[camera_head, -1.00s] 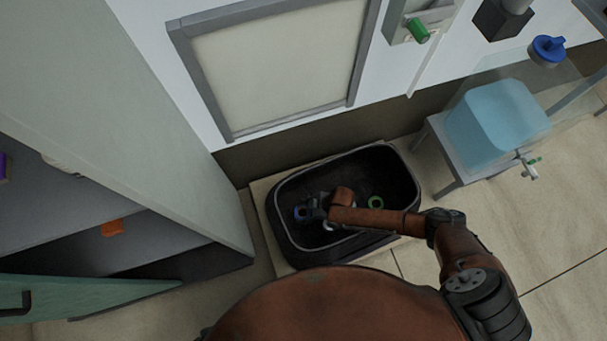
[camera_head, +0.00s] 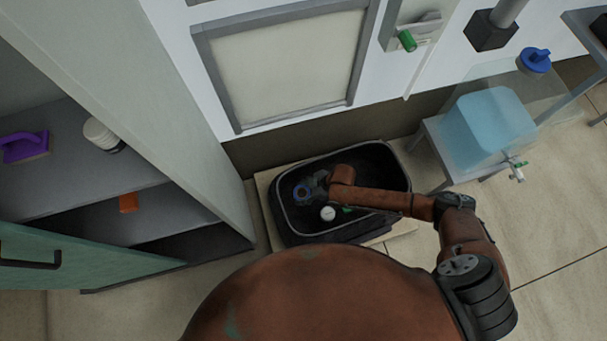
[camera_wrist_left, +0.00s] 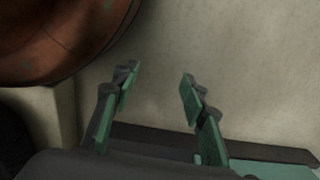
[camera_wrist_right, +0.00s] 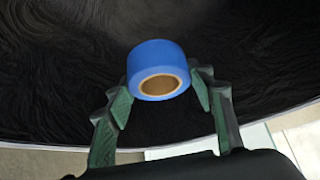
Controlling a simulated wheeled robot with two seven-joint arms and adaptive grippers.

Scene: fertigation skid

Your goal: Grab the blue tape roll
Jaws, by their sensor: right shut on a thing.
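The blue tape roll (camera_wrist_right: 158,62) sits between the fingertips of my right gripper (camera_wrist_right: 160,88) in the right wrist view, with both fingers touching its sides. Its brown core faces the camera. My right gripper (camera_head: 312,187) is partly dark against the bin there. My left gripper (camera_wrist_left: 155,95) is open and empty in the left wrist view, over pale floor; it is not visible in the head view.
A white round thing (camera_head: 328,213) and a green one (camera_head: 347,209) lie in the bin. An open cabinet with shelves (camera_head: 60,180) stands left, its green door (camera_head: 90,268) ajar. A stand with a blue tank (camera_head: 490,125) is at the right. A wall is behind the bin.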

